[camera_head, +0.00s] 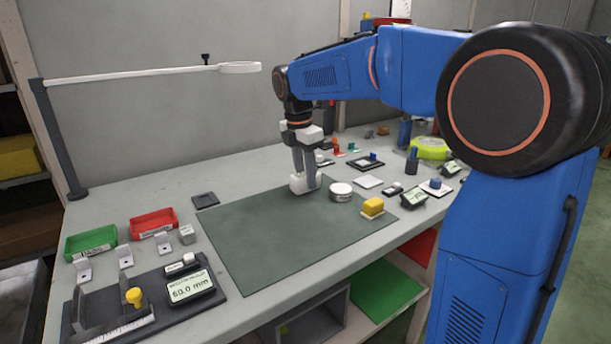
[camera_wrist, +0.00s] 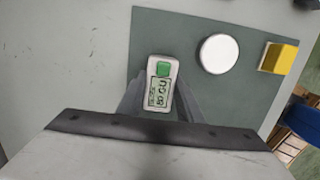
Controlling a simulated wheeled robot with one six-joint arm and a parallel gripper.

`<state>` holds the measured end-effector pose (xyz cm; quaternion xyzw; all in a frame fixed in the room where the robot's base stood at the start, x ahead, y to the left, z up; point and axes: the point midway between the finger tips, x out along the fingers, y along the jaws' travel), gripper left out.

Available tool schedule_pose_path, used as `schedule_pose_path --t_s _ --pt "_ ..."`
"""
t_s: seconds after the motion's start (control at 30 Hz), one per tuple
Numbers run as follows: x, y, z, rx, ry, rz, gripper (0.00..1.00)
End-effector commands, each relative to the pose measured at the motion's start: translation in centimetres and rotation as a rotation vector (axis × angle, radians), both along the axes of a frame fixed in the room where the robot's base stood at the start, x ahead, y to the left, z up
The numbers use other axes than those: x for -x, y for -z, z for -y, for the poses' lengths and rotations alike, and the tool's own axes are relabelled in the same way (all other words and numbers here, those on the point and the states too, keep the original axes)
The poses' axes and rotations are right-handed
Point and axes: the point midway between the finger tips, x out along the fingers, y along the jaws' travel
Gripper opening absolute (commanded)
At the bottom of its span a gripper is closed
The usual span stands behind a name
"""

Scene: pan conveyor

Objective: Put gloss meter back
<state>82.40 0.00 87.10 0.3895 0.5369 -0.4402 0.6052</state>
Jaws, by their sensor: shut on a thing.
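The gloss meter (camera_wrist: 160,85) is a small white block with a green patch and a small display of dark digits on its top. My gripper (camera_head: 306,172) points down over the dark green mat (camera_head: 265,238) and is shut on the gloss meter, which also shows in the head view (camera_head: 298,186). The fingers lie along its two sides in the wrist view. The meter is at or just above the mat's back part; I cannot tell whether it touches.
A white round puck (camera_head: 341,191) and a yellow-topped block (camera_head: 373,207) stand right of the meter. A dark square pad (camera_head: 205,200) lies left of the mat. Green (camera_head: 90,243) and red (camera_head: 153,224) bins and a measuring fixture (camera_head: 140,300) are at left. The mat's front is clear.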

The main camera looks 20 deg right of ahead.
Motion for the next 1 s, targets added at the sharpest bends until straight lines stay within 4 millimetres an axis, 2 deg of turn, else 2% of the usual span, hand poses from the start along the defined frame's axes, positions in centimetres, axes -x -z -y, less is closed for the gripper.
schedule_pose_path --t_s 0.33,0.37,0.4,0.43,0.77,0.87,1.0 --pt "0.0 0.2 0.0 0.000 0.000 0.001 0.00" --pt "0.0 0.3 0.0 0.000 0.000 0.001 0.37" --pt "0.0 0.2 0.0 0.000 0.000 0.001 0.47" --pt "0.0 0.2 0.0 0.000 0.000 0.001 0.51" --pt "0.0 0.0 0.0 0.000 0.000 0.001 0.51" --pt "0.0 -0.6 -0.1 -0.001 0.000 0.002 0.51" --pt "0.0 -2.7 -0.3 -0.001 0.000 0.004 0.51"
